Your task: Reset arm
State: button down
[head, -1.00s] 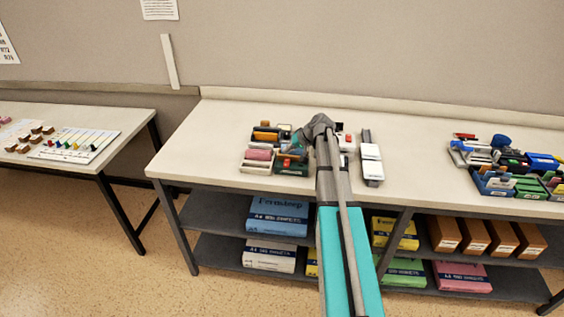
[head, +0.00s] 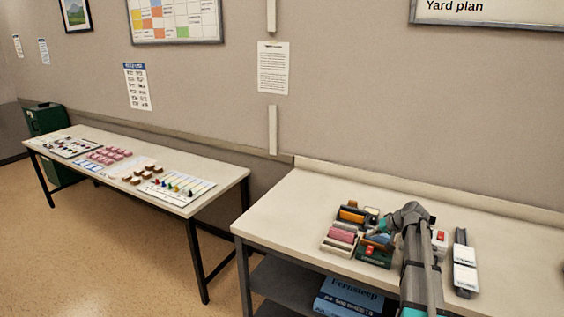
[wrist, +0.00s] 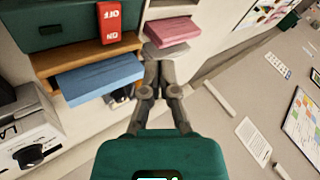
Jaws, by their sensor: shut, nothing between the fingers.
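My gripper shows in the wrist view (wrist: 159,72) with its two fingers together and nothing between them. In the head view my arm reaches over the near table (head: 285,200), with its end at a cluster of small desk items. The fingertips are hard to make out there. In the wrist view a blue block (wrist: 100,78) lies left of the fingers and a pink block (wrist: 172,32) lies beyond them. A dark green box (wrist: 70,25) with a red ON/OFF switch (wrist: 109,22) is at upper left. Whether the fingers touch anything, I cannot tell.
A white device (head: 465,265) lies right of my arm. The near table's left end is bare. Another table (head: 230,177) at left holds a board with coloured pegs (head: 178,187) and rows of small blocks. A green bin (head: 42,120) stands behind its far end. The wall runs behind both tables.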

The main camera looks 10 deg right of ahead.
jog(key=s+a+f+n+g+h, duration=0.1)
jog(key=s+a+f+g+h, duration=0.1)
jog(key=s+a, duration=1)
jog(key=s+a+f+n+g+h, duration=0.2)
jog(key=s+a+g+h, duration=0.1)
jog(key=s+a, duration=0.9)
jog(key=shift+s+a+f+g+h, duration=0.2)
jog(key=shift+s+f+g+h, duration=0.15)
jog(key=shift+s+g, duration=0.3)
